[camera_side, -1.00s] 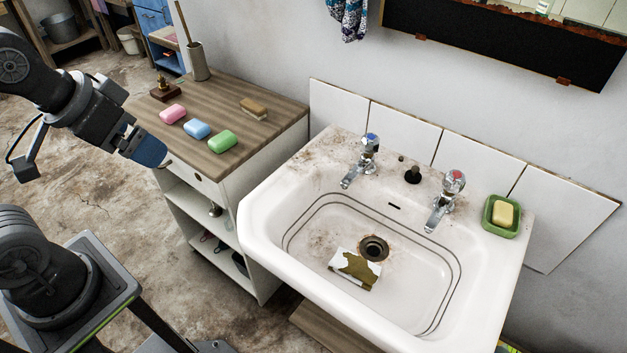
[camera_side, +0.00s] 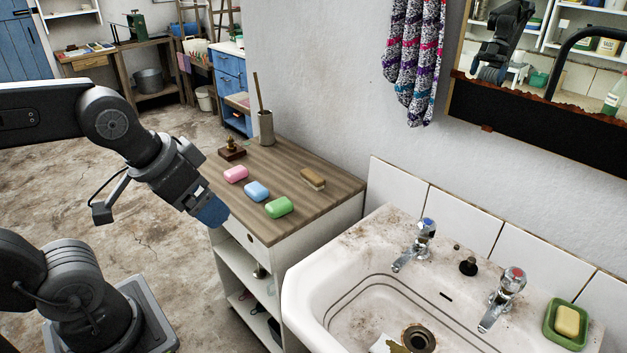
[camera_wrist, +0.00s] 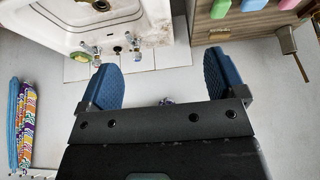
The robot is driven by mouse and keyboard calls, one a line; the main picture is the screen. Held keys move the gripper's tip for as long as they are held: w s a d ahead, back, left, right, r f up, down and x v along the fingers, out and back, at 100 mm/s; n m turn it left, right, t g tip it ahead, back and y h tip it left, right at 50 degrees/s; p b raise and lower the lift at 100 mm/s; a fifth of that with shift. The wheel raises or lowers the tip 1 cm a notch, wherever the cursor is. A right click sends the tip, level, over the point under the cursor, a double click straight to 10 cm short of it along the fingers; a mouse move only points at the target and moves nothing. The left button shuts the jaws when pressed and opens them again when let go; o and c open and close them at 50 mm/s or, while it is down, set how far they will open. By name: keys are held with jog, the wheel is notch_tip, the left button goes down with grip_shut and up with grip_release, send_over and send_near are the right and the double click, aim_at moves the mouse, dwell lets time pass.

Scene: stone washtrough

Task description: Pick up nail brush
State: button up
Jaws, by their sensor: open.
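The nail brush (camera_side: 312,179) has a brown wooden back with paler bristles below. It lies on the wooden top of the cabinet (camera_side: 318,200), towards the wall and behind the soaps. My gripper (camera_side: 211,213) is near the front left corner of the cabinet, apart from the brush, with the soaps between. Its two blue fingers stand wide apart in the wrist view (camera_wrist: 162,68), with nothing between them.
Pink (camera_side: 236,174), blue (camera_side: 256,191) and green (camera_side: 279,207) soaps lie in a row. A cup with a stick (camera_side: 266,128) and a stamp-like wooden item (camera_side: 232,150) stand behind. The sink (camera_side: 345,290) is to the right.

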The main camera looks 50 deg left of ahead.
jog(key=c, duration=0.4)
jog(key=w+a+r+m+g+y, duration=0.1)
jog(key=w+a+r+m, duration=0.15)
jog(key=w, duration=0.45)
jog(key=w+a+r+m, duration=0.1)
jog(key=w+r+m, duration=0.2)
jog(key=w, duration=0.3)
jog(key=m+g+y, duration=0.4)
jog(key=m, duration=1)
send_over(313, 175)
jog(key=d, duration=0.5)
notch_tip(313, 175, down, 18)
jog(key=shift+n, duration=0.25)
jog(key=x, duration=0.8)
jog(key=shift+s+d+f, duration=0.15)
jog(key=shift+d+f, duration=0.05)
jog(key=shift+x, duration=2.8)
